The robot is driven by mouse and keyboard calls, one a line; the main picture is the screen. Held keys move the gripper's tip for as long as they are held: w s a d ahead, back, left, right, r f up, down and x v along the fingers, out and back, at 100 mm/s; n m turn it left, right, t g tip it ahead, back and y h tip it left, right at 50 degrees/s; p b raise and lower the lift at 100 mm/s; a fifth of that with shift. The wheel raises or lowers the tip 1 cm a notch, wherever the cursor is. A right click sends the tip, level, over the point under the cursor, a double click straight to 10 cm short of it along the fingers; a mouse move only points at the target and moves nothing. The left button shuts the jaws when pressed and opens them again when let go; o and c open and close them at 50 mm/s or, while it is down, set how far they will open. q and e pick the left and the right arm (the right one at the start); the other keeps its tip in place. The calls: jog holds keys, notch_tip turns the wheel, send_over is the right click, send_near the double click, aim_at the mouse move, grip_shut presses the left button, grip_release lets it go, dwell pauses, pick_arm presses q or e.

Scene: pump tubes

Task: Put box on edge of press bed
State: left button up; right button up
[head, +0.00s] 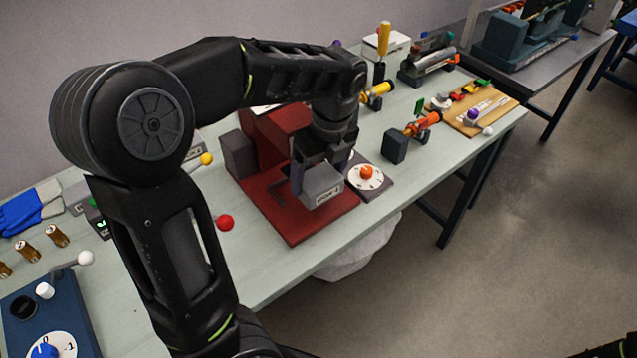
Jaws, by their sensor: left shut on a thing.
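A small grey box (322,187) with a pale label is in my left gripper (318,165), which comes down from above and is shut on it. The box is over the front right part of the red press bed (292,229), near its right edge. I cannot tell whether its underside touches the bed. The red press body (275,132) stands at the back of the bed, partly hidden by my left arm. Of my right arm, only a dark part shows at the bottom right corner; its gripper is not in view.
A dial plate with an orange knob (367,172) adjoins the bed on the right. A red ball (225,222) and a yellow ball (206,158) stand at its left. A dark block with an orange tool (408,137) lies farther right. The table's front strip is clear.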

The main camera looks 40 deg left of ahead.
aim_at(321, 179)
pick_arm(q)
jog(key=shift+f+p, duration=0.3)
jog(key=shift+f, duration=1.5)
jog(key=shift+s+d+f+b, duration=0.15)
jog(key=shift+s+f+b, duration=0.1)
jog(key=shift+f+b, duration=0.25)
jog(key=o, duration=1.9)
jog(key=shift+s+f, duration=0.1)
jog(key=shift+f, duration=0.15)
jog(key=shift+w+r+p, duration=0.2)
jog(key=shift+r+p, duration=0.2)
jog(key=shift+r, duration=0.4)
jog(key=r, duration=0.4)
jog(key=d+r, duration=0.1)
jog(key=r, duration=0.7)
jog(key=shift+w+d+p, duration=0.15)
jog(key=shift+w+p, duration=0.2)
